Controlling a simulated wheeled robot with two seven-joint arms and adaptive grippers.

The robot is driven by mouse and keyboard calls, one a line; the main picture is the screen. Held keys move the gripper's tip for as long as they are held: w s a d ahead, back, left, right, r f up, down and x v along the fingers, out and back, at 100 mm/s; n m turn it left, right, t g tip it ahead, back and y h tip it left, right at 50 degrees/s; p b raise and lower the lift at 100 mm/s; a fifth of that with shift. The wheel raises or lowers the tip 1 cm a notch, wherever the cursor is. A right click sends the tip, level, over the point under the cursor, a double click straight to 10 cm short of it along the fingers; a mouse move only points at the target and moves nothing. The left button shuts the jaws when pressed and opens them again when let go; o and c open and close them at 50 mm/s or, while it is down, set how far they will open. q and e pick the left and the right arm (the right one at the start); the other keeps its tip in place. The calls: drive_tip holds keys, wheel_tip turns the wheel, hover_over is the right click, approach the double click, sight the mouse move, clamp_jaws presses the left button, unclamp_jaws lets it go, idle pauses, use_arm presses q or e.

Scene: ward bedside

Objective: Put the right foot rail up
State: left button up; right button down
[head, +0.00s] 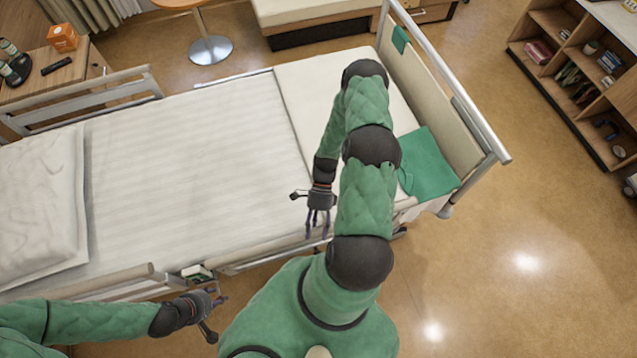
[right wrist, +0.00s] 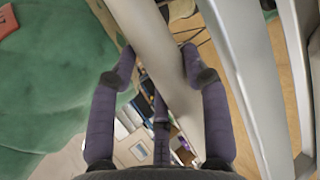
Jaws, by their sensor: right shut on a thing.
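The right foot rail (head: 262,251) runs low along the near side of the bed, at or below mattress level. My right gripper (head: 318,230) reaches down at this side, and its fingers hide part of the rail. In the right wrist view the fingers (right wrist: 155,75) are on both sides of a cream bar of the rail (right wrist: 150,35), closed on it. My left gripper (head: 222,298) is near the near-side head rail (head: 115,283), apart from the foot rail. Its fingers are too small to tell open from shut.
The bed's mattress (head: 190,150) has a pillow (head: 35,205) at the left and a green cloth (head: 428,165) at the foot end. The footboard (head: 445,110) stands at the right. A bedside cabinet (head: 45,80) is at the upper left. Floor (head: 520,280) at the right is clear.

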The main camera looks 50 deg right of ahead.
drive_tip(key=shift+w+d+f+b, duration=0.35)
drive_tip(key=shift+w+d+f, duration=0.1)
drive_tip(key=shift+w, duration=0.25)
drive_tip(key=c, duration=0.6)
unclamp_jaws()
drive_tip(key=shift+d, duration=0.1)
drive_tip(key=shift+w+r, duration=0.1)
drive_tip(key=shift+r, duration=0.05)
drive_tip(key=v, duration=1.1)
drive_tip(key=shift+w+d+r, duration=0.1)
drive_tip(key=shift+w+d, duration=0.1)
drive_tip(key=shift+d, duration=0.1)
